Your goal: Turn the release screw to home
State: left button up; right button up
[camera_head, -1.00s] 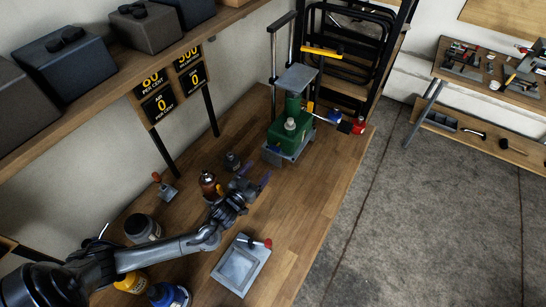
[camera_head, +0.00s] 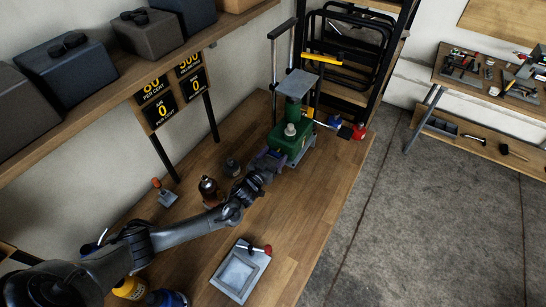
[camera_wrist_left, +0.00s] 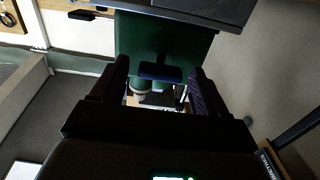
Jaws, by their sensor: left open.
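The green bottle jack (camera_head: 286,136) stands on a grey base at the far end of the wooden bench, with a grey plate on top. My left gripper (camera_head: 268,160) is at the near left side of the jack's base. In the left wrist view the green body (camera_wrist_left: 150,38) fills the upper middle. A dark blue bar (camera_wrist_left: 160,72), which looks like the release screw's handle, sits between the open fingers (camera_wrist_left: 158,82), with gaps on both sides. In the head view my gripper hides this bar. My right gripper does not show.
A grey tray (camera_head: 240,272) lies near the front.

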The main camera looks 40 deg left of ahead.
pick_arm(q)
jog(key=c, duration=1.1)
jog(key=shift+o, duration=0.2)
jog(key=m, duration=0.4)
jog(key=shift+p, duration=0.3)
jog(key=m, duration=0.5)
jog(key=shift+d, duration=0.1)
jog(key=shift+f+m+p, duration=0.15)
jog(key=shift+m+p, duration=0.55)
jog(key=shift+m, duration=3.8)
